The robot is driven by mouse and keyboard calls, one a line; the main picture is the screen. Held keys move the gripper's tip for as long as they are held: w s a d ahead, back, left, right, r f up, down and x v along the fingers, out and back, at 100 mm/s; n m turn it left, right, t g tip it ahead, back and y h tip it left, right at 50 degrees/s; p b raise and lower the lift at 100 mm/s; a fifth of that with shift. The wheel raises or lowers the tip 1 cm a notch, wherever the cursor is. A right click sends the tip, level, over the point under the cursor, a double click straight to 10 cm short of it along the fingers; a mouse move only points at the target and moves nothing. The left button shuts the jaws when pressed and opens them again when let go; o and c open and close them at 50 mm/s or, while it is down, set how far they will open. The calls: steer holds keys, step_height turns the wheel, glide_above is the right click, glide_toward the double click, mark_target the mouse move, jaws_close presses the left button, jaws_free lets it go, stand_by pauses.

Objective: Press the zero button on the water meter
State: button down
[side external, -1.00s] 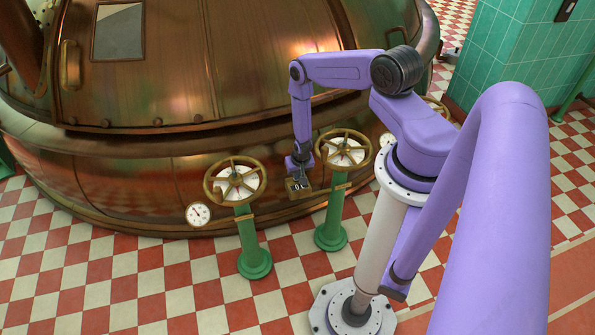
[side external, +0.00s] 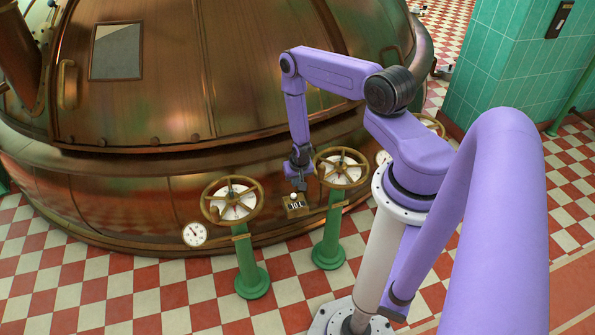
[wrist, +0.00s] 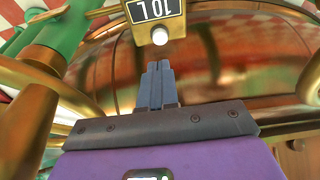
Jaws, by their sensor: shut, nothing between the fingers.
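The water meter (side external: 295,207) is a small brass box with a dark display between the two valve wheels. Its display seems to show "10L" in white. In the wrist view the meter (wrist: 143,13) is at the top edge, partly cut off. A round white button (wrist: 160,36) sticks out of its near side and also shows in the side view (side external: 293,196). My gripper (wrist: 159,65) is shut and empty, its fingertips just short of the button and apart from it in the wrist view. In the side view my gripper (side external: 301,187) hangs right above the meter.
Brass valve wheels on green pillars stand left (side external: 233,201) and right (side external: 341,167) of the meter, the right one very close to my gripper. A white gauge (side external: 194,234) sits at the left. The copper kettle (side external: 150,180) rises behind. Checkered floor is open in front.

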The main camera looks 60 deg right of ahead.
steer(key=v, duration=0.6)
steer(key=shift+r, duration=0.3)
stand_by(0.4)
steer(key=w+a+r+n+y, duration=0.1)
steer(key=w+a+r+n, duration=0.5)
steer(key=a+r, duration=0.45)
steer(key=s+a+r+n+y, duration=0.1)
steer(key=a+r+n, duration=0.3)
steer(key=a+r, duration=0.65)
steer(key=s+a+r+n+g, duration=0.2)
steer(key=s+a+r+n, duration=0.5)
steer(key=s+r, duration=0.5)
steer(key=s+d+r+n, duration=0.1)
steer(key=s+r+n, duration=0.3)
steer(key=s, duration=0.9)
step_height(320, 180, up, 3)
steer(key=shift+d+f+n, duration=0.1)
steer(key=shift+d+n, duration=0.05)
steer(key=shift+n, duration=0.15)
